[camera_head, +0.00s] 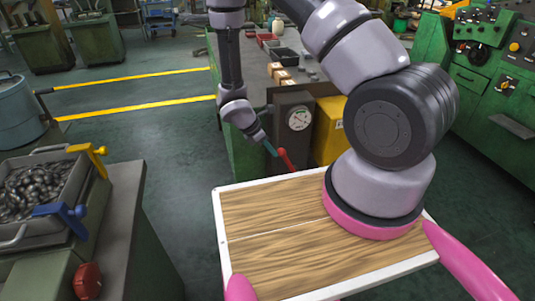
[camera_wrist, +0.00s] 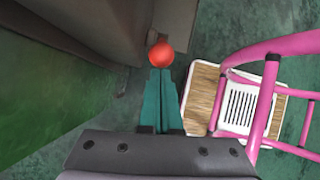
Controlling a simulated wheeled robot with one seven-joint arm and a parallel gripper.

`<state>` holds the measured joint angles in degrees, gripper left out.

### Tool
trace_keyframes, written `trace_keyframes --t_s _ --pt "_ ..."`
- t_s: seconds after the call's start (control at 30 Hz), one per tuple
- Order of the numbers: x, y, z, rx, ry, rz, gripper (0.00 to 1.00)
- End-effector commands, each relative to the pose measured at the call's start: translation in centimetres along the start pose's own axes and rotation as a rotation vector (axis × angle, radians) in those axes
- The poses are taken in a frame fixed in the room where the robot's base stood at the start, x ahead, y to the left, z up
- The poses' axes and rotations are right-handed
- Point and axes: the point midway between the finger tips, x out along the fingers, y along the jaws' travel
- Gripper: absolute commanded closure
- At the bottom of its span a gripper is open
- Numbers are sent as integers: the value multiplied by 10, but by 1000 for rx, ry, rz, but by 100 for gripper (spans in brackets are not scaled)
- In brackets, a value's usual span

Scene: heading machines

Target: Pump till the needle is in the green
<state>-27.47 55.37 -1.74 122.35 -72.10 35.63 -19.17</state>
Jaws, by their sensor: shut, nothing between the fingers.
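The gauge (camera_head: 299,118) is a round white dial on the front of a dark box-shaped pump unit (camera_head: 278,100) in the head view. Its needle is too small to read there. A red lever handle (camera_head: 287,160) sticks out low on the unit. In the wrist view its round red end (camera_wrist: 161,54) shows right at my fingertips. My gripper (camera_wrist: 158,72) has teal fingers that are closed together, with the red end just beyond or against their tips; I cannot tell if they touch. In the head view my gripper (camera_head: 270,148) is beside the handle, on its left.
A yellow box (camera_head: 328,130) stands right of the pump unit. A green bench (camera_head: 245,140) stands behind and left of it. At left, a bin of dark metal parts (camera_head: 40,190) sits on a cabinet with a red knob (camera_head: 87,281). Floor between is clear.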

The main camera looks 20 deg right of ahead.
Motion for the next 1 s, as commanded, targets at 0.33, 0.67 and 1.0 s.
trace_keyframes --t_s 0.33,0.67,1.0 --pt "2 -6 41 2 -1 -1 100" --pt "6 -9 61 0 0 0 100" --pt "7 -9 63 0 -1 0 100"
